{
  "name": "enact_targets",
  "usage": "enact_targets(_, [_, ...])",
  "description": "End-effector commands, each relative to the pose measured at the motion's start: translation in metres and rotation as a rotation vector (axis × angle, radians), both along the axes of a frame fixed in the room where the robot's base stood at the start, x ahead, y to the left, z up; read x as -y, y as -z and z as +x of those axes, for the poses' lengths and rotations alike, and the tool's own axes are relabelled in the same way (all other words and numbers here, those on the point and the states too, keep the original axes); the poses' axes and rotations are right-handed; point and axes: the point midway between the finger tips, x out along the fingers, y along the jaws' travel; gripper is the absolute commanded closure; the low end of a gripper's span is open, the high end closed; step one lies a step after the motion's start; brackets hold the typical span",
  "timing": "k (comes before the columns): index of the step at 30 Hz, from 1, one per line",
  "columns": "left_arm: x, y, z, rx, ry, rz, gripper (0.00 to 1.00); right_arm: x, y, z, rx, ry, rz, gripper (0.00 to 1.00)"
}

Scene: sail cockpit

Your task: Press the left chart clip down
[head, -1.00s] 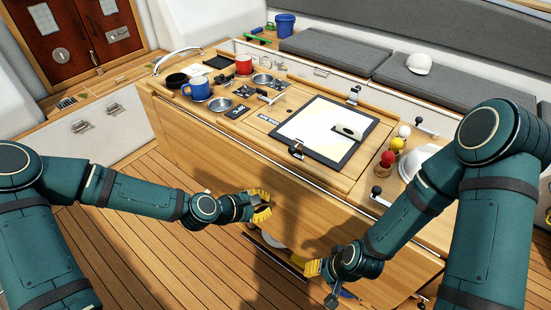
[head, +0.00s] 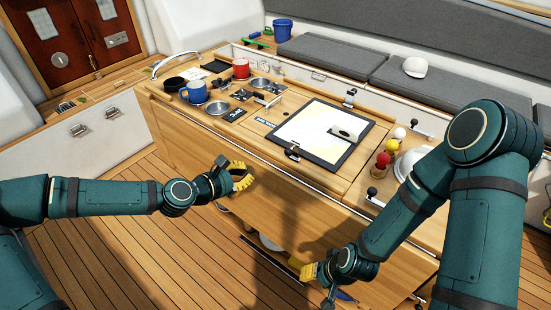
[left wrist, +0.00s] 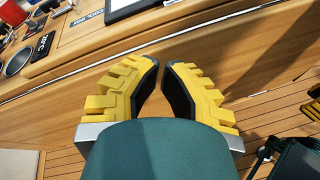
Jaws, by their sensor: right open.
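The dark-framed chart board (head: 318,164) with a pale chart lies on the wooden counter. One dark chart clip (head: 292,152) stands at its near left edge, and another clip (head: 349,97) stands at its far edge. The nearer clip is the further left in the head view, and it looks raised. My left gripper (head: 248,178) is in front of the cabinet face, left of and below the board, apart from both clips. Its yellow fingers (left wrist: 161,64) nearly meet at the tips with nothing between them. My right gripper (head: 304,271) is low before the cabinet, open; its gap is barely visible.
A blue mug (head: 195,92), a red mug (head: 240,68) and metal bowls (head: 218,105) stand on the counter's left. Coloured balls (head: 383,159) and a knobbed lever (head: 373,193) are right of the board. The counter's front edge lies between my left gripper and the board.

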Motion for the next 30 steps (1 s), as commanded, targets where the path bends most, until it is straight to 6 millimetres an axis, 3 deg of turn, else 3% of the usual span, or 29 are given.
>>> enact_targets(16, [0.061, 0.033, 0.063, 0.001, 0.004, 0.001, 1.0, -0.001, 0.011, -0.004, -0.008, -0.006, 0.002, 0.53])
enact_targets(21, [0.076, 0.011, 0.064, 0.003, 0.004, 0.003, 1.0, -0.001, 0.007, -0.003, -0.007, -0.005, 0.002, 0.53])
enact_targets(30, [0.084, 0.002, 0.066, 0.0, 0.001, 0.001, 1.0, 0.0, 0.006, -0.002, -0.005, -0.004, 0.001, 0.53])
